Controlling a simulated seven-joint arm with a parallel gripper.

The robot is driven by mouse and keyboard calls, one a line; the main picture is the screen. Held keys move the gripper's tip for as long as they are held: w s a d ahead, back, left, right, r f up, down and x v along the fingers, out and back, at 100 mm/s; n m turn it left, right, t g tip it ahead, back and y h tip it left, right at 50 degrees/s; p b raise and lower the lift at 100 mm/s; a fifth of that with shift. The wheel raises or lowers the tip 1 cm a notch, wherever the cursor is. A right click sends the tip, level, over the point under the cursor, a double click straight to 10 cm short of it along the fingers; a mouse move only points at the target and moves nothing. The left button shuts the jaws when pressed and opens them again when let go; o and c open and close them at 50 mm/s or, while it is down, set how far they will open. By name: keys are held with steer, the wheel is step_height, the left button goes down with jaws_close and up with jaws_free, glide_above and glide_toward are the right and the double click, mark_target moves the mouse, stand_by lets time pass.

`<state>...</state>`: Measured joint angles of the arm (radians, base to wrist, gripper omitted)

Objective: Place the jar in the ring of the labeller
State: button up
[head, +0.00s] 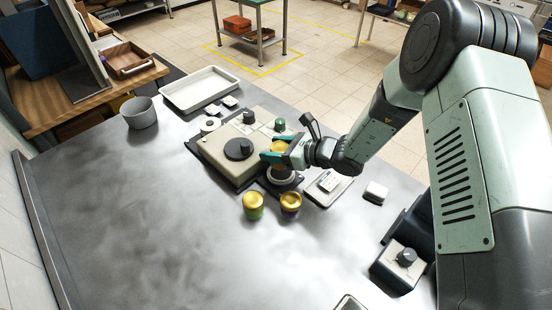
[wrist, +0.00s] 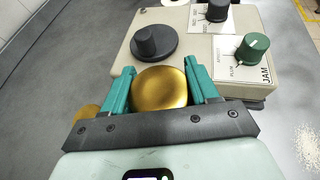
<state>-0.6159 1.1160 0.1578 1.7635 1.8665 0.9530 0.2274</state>
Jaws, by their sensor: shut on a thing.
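My gripper (head: 276,158) has teal fingers shut on a jar with a gold lid (head: 280,146). In the wrist view the gold lid (wrist: 160,88) sits between the two fingers (wrist: 159,85); the jar's body is hidden under it. The labeller (head: 240,145) is a beige machine with a dark disc and knobs; it fills the top of the wrist view (wrist: 122,55). A pale ring (head: 284,179) on a dark base stands at the labeller's near right corner, just below my gripper. I cannot tell whether the held jar is above the ring or inside it.
A green jar (head: 253,206) and a purple jar (head: 290,206), both gold-topped, stand close in front of the ring. A flat scale-like device (head: 329,183) and a small white box (head: 376,192) lie to the right. The table's left front is clear.

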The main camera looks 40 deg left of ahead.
steer(key=shift+f, duration=1.8)
steer(key=o, duration=1.2)
steer(key=shift+f, duration=0.15)
steer(key=shift+r, duration=0.2)
steer(key=v, duration=1.2)
